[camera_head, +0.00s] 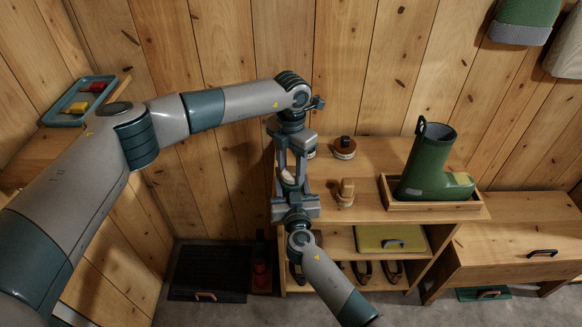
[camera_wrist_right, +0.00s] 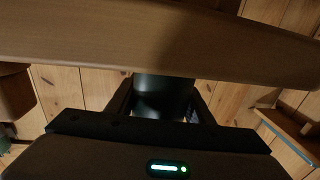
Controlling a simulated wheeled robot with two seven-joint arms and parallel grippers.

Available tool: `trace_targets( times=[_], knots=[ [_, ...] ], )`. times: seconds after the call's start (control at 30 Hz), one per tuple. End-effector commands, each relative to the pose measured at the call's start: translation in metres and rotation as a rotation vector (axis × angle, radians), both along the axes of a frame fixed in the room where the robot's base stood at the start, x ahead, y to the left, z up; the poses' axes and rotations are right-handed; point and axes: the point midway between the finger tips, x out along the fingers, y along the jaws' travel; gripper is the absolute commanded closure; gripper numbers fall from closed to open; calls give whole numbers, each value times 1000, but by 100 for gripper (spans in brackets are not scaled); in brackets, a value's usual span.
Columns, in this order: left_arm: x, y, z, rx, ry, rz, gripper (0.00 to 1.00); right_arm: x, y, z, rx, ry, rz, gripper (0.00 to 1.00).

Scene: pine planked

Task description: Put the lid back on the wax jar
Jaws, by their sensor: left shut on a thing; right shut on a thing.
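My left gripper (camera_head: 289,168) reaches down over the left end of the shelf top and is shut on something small. My right gripper (camera_head: 291,186) comes up from below, just under it, and is shut too. A small pale and reddish-brown piece (camera_head: 287,176) shows between the two grippers; I cannot tell whether it is the wax jar, its lid or both. A round jar with a dark top and pale label (camera_head: 344,147) stands on the shelf behind. Another pale round thing (camera_head: 311,153) is mostly hidden behind my left gripper.
A wooden brush (camera_head: 345,193) stands just right of the grippers. A green boot (camera_head: 428,165) stands in a wooden tray (camera_head: 430,205) at the right. A wooden edge (camera_wrist_right: 150,40) crosses the right wrist view close by. The shelf top between jar and brush is clear.

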Motion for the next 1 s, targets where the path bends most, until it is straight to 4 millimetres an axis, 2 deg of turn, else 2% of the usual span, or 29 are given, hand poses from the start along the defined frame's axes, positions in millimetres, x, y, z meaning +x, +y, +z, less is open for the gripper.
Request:
trace_targets(
  times=[0.37, 0.4, 0.57, 0.77, 1.0],
  knots=[
    [0, 0, -6, 1, -1, 0, 78, 0, 0, 0, 0, 0, 0, 93],
    [0, 0, -7, 1, -1, 0, 78, 0, 0, 0, 0, 0, 0, 100],
    [0, 0, -6, 1, -1, -32, 78, 0, 0, 0, 0, 1, 0, 100],
    [1, 1, -7, 1, 0, -239, 78, 0, 0, 0, 0, 1, 0, 100],
    [3, 1, -6, 0, -2, -602, 78, 0, 0, -1, 0, 1, 0, 100]
  ],
)
